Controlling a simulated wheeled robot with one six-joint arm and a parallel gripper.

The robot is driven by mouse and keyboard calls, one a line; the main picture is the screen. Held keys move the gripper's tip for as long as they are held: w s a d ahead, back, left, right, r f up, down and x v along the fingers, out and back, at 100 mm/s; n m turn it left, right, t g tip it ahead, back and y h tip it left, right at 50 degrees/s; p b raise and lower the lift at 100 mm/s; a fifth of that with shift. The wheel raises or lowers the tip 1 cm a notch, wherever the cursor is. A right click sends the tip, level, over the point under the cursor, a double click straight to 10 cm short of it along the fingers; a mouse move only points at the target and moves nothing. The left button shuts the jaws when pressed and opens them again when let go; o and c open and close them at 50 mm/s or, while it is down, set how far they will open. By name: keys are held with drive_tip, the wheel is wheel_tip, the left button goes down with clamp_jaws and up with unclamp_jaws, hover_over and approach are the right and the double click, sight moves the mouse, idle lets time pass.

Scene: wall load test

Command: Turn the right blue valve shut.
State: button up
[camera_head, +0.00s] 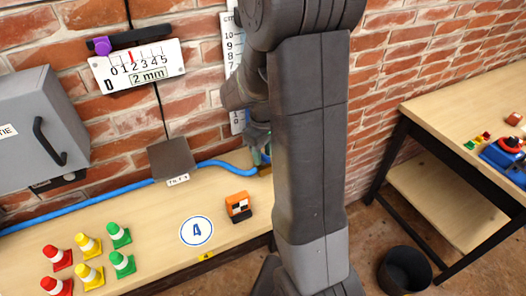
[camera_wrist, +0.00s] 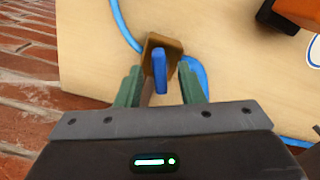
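The blue valve handle (camera_wrist: 159,72) shows in the wrist view as a narrow upright bar on a brown-gold valve body (camera_wrist: 172,46). My gripper (camera_wrist: 159,85) has its two green fingers apart, one on each side of the handle, with a visible gap on both sides. The blue hose (camera_wrist: 124,25) meets the valve area and continues on the right side. In the head view my gripper (camera_head: 259,150) is low over the bench beside the brass valve body (camera_head: 264,170), partly behind my arm. The blue handle cannot be made out there.
The wooden bench (camera_head: 150,220) carries a blue hose (camera_head: 100,202), several small cones (camera_head: 88,247), an orange block (camera_head: 238,207) and a round "4" marker (camera_head: 196,231). A grey cabinet (camera_head: 40,130) and gauge (camera_head: 137,66) are on the brick wall. A black bin (camera_head: 404,272) stands right.

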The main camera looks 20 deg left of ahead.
sight(263, 155)
clamp_jaws()
drive_tip(key=shift+m, duration=2.5)
unclamp_jaws()
wheel_tip(263, 155, up, 8)
drive_tip(key=shift+f+b, duration=0.2)
drive_tip(key=shift+b, duration=0.1)
